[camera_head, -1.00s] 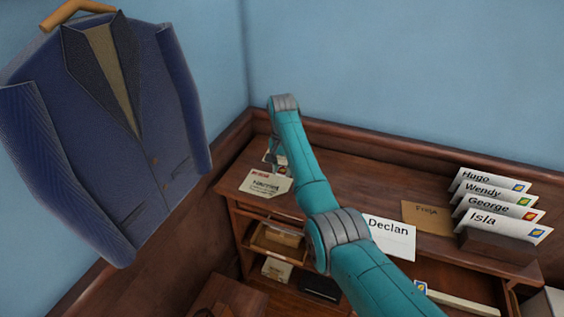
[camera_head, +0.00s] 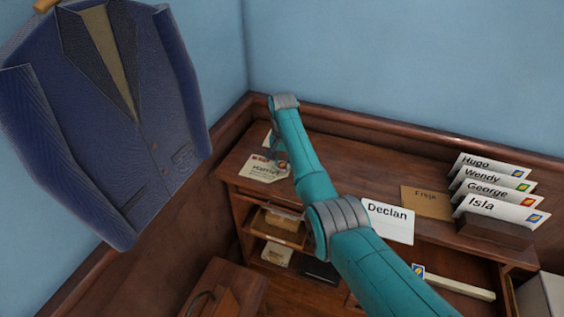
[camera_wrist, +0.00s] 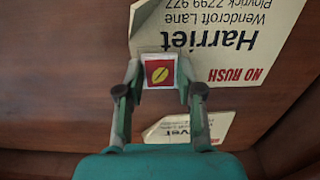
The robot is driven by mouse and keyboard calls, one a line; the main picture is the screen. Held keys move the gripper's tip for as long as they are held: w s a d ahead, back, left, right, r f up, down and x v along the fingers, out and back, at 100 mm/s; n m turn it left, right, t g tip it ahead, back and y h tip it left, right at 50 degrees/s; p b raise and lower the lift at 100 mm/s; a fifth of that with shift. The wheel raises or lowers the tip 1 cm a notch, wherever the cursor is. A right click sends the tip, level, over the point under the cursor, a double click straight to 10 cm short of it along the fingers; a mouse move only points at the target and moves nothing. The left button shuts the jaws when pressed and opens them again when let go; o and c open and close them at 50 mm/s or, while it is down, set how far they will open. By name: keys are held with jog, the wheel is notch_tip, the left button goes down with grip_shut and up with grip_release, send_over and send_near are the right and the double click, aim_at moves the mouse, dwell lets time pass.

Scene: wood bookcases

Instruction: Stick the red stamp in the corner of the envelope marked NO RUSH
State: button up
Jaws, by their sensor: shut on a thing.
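My gripper (camera_wrist: 160,88) is shut on the red stamp (camera_wrist: 160,72), a white-bordered square with a yellow leaf shape. The Harriet envelope (camera_wrist: 208,35) is cream and upside down in the wrist view, with red NO RUSH lettering at its lower right. The stamp overlaps the envelope's lower left corner area there; I cannot tell whether they touch. In the head view the Harriet envelope (camera_head: 262,172) lies at the desk's left end, with my gripper (camera_head: 277,152) over its far right part. The stamp is not clear there.
Another envelope (camera_wrist: 190,128) lies partly under my gripper in the wrist view. The Declan envelope (camera_head: 388,222) and brown Freja envelope (camera_head: 426,201) lie farther right on the desk (camera_head: 335,172). Several envelopes stand in a dark holder (camera_head: 494,230). A blue jacket (camera_head: 120,120) hangs at left.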

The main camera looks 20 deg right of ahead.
aim_at(282, 166)
jog(key=o, duration=1.2)
jog(key=shift+r, duration=0.1)
jog(key=shift+r, duration=3.45)
